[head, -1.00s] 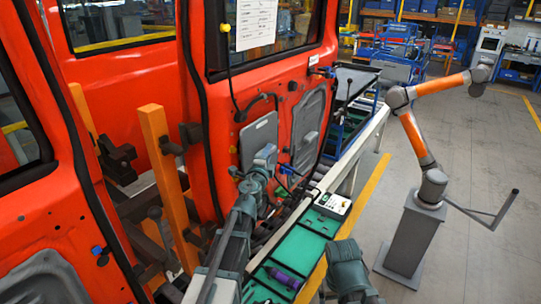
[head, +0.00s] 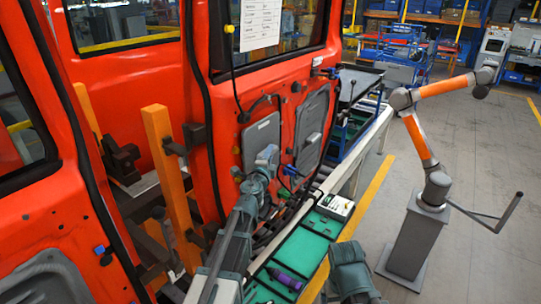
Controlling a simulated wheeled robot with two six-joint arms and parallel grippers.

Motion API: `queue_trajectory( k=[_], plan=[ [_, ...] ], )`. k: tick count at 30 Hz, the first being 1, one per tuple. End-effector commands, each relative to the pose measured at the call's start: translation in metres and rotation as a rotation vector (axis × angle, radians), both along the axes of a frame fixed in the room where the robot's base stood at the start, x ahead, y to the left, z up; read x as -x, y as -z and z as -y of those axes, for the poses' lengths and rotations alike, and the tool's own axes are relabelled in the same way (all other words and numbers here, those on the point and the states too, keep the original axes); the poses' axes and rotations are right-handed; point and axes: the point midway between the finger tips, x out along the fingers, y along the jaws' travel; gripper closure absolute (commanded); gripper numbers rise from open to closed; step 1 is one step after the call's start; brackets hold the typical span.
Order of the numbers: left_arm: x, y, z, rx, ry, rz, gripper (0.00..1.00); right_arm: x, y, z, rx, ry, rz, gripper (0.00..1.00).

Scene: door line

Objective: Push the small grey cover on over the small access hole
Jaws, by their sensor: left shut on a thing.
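The small grey cover (head: 260,139) is a flat rounded panel at the lower part of the red door (head: 228,96). It stands upright against the door's inner face. My left gripper (head: 267,156) is shut on the cover at its lower right. The small access hole is hidden behind the cover, and I cannot tell whether the cover touches the door all round. My right arm shows only as a dark link at the bottom; its gripper is not in view.
A larger grey panel (head: 313,128) sits on the door just right of the cover. Cables hang by both panels. A green-lined bench (head: 300,245) with a purple tool (head: 287,278) runs below. An orange post (head: 165,170) stands left. An orange arm on a pedestal (head: 412,235) stands right.

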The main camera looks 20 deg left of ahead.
Motion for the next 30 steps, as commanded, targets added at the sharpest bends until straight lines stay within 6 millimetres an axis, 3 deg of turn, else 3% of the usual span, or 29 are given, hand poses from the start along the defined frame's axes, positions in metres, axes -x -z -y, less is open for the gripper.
queue_trajectory(
  k=[30],
  plan=[
    [-0.006,0.0,-0.014,0.0,-0.001,0.0,1.0,0.0,0.0,0.0,0.0,0.0,0.0,0.11]
  ],
)
